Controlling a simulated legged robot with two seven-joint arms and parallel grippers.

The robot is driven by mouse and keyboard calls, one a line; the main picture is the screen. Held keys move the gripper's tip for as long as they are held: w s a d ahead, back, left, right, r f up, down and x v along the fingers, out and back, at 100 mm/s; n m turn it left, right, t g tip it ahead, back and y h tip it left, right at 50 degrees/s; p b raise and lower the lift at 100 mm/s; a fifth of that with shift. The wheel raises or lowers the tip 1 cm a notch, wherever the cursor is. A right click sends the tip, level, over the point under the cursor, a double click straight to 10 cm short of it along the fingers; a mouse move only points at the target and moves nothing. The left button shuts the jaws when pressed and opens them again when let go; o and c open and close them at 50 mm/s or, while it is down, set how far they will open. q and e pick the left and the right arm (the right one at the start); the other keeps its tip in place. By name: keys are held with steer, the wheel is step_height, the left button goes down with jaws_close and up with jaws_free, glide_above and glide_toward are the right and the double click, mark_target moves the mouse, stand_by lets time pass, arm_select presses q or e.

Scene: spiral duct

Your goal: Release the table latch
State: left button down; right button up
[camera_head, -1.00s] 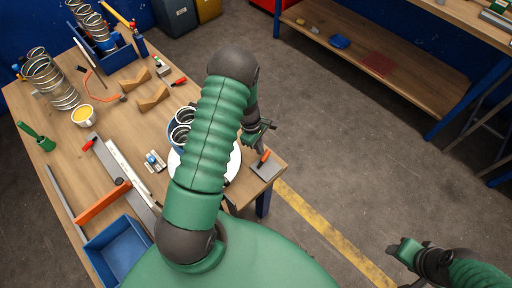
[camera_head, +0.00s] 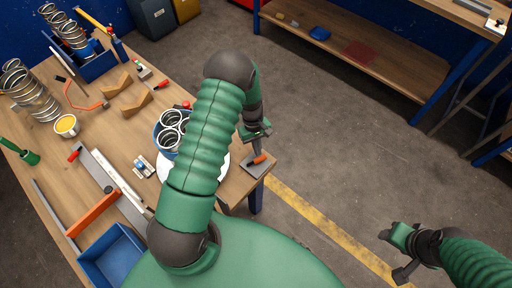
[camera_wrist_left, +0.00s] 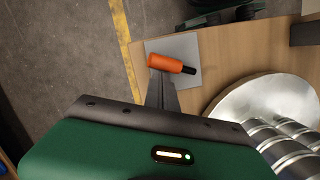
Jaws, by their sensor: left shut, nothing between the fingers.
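The table latch is a grey square plate (camera_head: 257,168) at the table's near right corner, with an orange handle (camera_head: 260,159) on it. In the left wrist view the orange handle (camera_wrist_left: 165,63) has a black end and lies across the plate (camera_wrist_left: 184,47). My left gripper (camera_head: 257,150) points down at the latch, its fingers shut and empty. In the wrist view its fingertips (camera_wrist_left: 162,78) are right at the handle's near side; I cannot tell whether they touch it. My right gripper (camera_head: 398,257) hangs over the floor at the lower right, away from the table; its jaw gap is unclear.
A round silvery plate (camera_wrist_left: 265,100) and metal coils (camera_head: 172,130) stand close beside the latch. A blue tray (camera_head: 113,255), an orange bar (camera_head: 93,214) and wooden wedges (camera_head: 137,103) lie on the table. Open floor lies right of the table.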

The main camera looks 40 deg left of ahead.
arm_select(q)
steer(key=shift+d, duration=0.1)
stand_by(0.5)
steer(key=shift+r+p, duration=0.3)
steer(key=shift+r, duration=0.05)
steer(key=p+v, duration=0.7)
steer(key=v, duration=0.2)
steer(key=shift+a, duration=0.35)
steer(key=shift+w+d+r, duration=0.1)
steer(key=shift+d, duration=0.1)
